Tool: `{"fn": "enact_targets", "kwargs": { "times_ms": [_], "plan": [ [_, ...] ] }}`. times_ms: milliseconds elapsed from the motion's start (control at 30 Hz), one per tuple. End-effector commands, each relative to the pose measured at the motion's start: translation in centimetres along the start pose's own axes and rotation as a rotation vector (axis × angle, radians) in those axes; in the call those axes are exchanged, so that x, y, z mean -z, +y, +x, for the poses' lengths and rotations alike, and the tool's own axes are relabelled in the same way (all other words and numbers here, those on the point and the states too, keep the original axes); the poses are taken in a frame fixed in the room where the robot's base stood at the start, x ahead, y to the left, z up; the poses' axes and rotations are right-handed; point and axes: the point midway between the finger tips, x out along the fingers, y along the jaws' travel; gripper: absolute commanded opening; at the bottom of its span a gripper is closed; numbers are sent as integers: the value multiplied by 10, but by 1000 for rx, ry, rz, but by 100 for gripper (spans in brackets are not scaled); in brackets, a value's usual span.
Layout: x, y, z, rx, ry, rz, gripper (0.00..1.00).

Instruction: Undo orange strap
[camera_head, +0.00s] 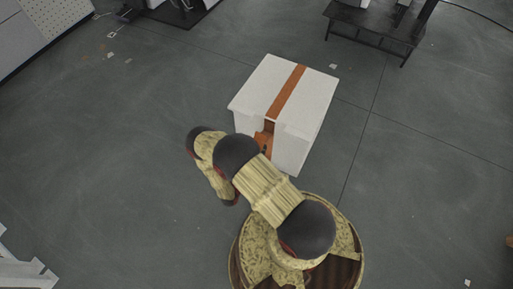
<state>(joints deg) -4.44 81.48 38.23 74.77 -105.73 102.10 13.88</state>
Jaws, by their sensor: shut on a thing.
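A white box (310,105) with a lid stands on the floor in the head view. An orange strap (288,92) runs over the lid from the far edge to the near edge. At the near side, the strap goes down over a darker part, and a wider orange piece (263,140) shows beside my arm. Whether this piece is fastened or loose I cannot tell. My arm reaches up to the box's near left corner and bends down at the left. My gripper is not visible; my arm's links seem to hide it. The box's lower near side is partly hidden too.
A dark low table (375,28) stands at the back right. A pale perforated panel (55,15) is at the upper left, and a whitish object (25,272) is at the lower left. The grey floor around the box is mostly clear, with small scraps.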

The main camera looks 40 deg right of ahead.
Motion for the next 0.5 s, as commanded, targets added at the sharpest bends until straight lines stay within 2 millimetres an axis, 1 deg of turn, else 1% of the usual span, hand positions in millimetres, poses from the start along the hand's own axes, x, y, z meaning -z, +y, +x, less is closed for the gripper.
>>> {"fn": "enact_targets", "kwargs": {
  "times_ms": [33, 300, 333, 500],
  "plan": [
    [3, 0, 2, 5, 7, 3, 0],
    [2, 0, 2, 6, 6, 5, 0],
    [2, 0, 2, 5, 6, 5, 47],
    [1, 0, 2, 4, 3, 4, 56]
  ]
}}
